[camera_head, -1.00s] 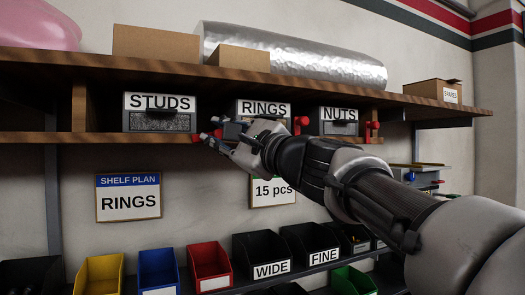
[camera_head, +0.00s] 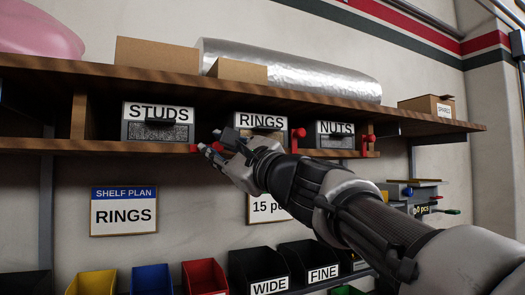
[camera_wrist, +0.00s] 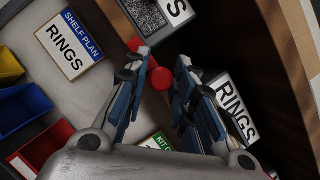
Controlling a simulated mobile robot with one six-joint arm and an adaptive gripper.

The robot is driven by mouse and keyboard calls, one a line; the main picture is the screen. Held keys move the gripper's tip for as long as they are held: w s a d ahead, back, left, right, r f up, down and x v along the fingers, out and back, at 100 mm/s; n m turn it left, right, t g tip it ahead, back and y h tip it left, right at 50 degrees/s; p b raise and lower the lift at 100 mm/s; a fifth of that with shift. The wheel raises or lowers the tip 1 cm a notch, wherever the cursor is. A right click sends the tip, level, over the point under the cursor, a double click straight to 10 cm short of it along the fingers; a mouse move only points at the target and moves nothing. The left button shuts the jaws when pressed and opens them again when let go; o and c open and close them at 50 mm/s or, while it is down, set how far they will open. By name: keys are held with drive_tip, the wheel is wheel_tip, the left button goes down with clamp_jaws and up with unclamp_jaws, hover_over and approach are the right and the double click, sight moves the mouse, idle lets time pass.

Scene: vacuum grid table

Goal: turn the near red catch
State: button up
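The near red catch (camera_head: 194,148) is on the front of the wooden shelf, between the STUDS bin (camera_head: 158,124) and the RINGS bin (camera_head: 260,124). My gripper (camera_head: 209,143) is at the catch and partly hides it. In the wrist view, the catch's round red end (camera_wrist: 161,78) shows between the two blue-grey fingers of my gripper (camera_wrist: 158,82). A second red part (camera_wrist: 141,50) shows just beyond it. The fingers are apart, with gaps beside the red end; I cannot tell whether either finger touches it.
More red catches stand beside the RINGS bin (camera_head: 298,137) and the NUTS bin (camera_head: 367,142). The shelf board (camera_head: 60,143) runs close along my gripper. The RINGS shelf plan sign (camera_head: 124,211) hangs below, above coloured bins such as the red one (camera_head: 203,277).

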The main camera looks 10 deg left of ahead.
drive_tip(key=o, duration=0.3)
drive_tip(key=shift+s+a+r, duration=0.1)
drive_tip(key=shift+s+a, duration=0.05)
drive_tip(key=shift+s, duration=0.05)
drive_tip(key=shift+w, duration=0.15)
drive_tip(key=v, duration=1.2)
